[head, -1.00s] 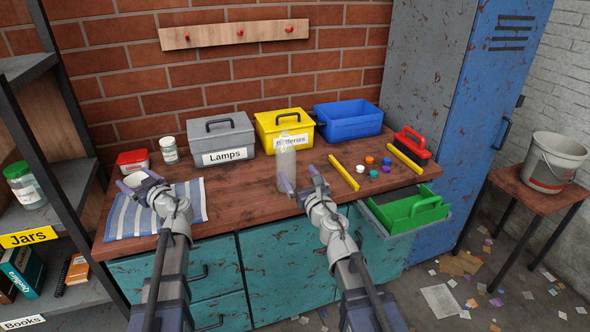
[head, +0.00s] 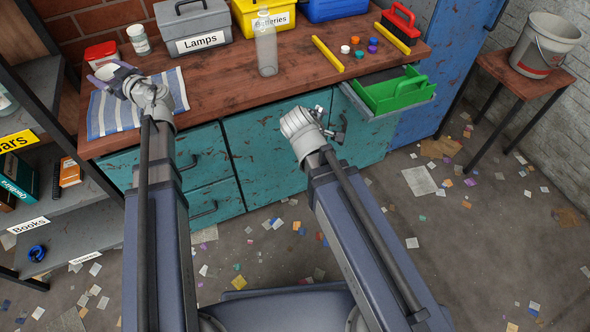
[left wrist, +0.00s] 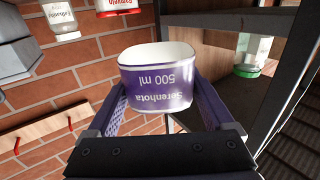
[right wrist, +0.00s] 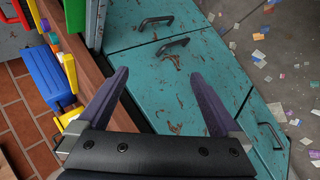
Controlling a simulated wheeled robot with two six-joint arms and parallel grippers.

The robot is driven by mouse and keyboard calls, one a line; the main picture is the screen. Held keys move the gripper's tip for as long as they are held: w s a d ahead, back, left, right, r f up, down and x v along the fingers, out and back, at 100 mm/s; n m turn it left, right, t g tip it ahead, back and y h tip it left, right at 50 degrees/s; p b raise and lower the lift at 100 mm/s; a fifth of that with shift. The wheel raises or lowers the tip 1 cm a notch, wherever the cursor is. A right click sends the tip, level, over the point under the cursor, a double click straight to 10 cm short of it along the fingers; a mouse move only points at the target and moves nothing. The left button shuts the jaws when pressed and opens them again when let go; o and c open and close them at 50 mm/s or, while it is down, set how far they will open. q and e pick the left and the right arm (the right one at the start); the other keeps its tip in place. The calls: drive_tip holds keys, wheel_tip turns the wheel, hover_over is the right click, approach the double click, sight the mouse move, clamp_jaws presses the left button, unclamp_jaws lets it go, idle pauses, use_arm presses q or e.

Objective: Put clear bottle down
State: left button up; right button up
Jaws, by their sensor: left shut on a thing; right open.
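The clear bottle (head: 266,52) stands upright on the wooden workbench (head: 215,88), in front of the yellow Batteries box. My right gripper (right wrist: 160,73) is open and empty. In the head view the right gripper (head: 337,125) is low in front of the teal cabinet, well apart from the bottle. My left gripper (head: 110,76) is over the striped cloth at the bench's left end. It is shut on a white tub with a purple label (left wrist: 158,88), reading "Serenhota 500 ml". The bottle is not seen in either wrist view.
A grey Lamps box (head: 193,28), yellow Batteries box (head: 278,20) and blue bin (head: 336,8) line the back. A yellow strip (head: 327,58) and several coloured caps lie right of the bottle. A drawer with a green tray (head: 392,92) is open. Paper scraps litter the floor.

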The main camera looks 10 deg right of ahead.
drive_tip(key=s+a+f+m+g+y, duration=0.1)
drive_tip(key=s+a+f+m+g, duration=0.2)
drive_tip(key=s, duration=0.5)
drive_tip(key=s+a+f+m+g+y, duration=0.1)
drive_tip(key=s+a+f+m+g, duration=0.2)
drive_tip(key=s, duration=0.5)
drive_tip(key=shift+s+a+m+g+y, duration=0.2)
drive_tip(key=shift+m+g+y, duration=0.25)
drive_tip(key=shift+g, duration=0.45)
drive_tip(key=shift+w+r, duration=0.1)
wheel_tip(320, 180, up, 19)
drive_tip(key=p, duration=1.8)
drive_tip(key=shift+p, duration=0.4)
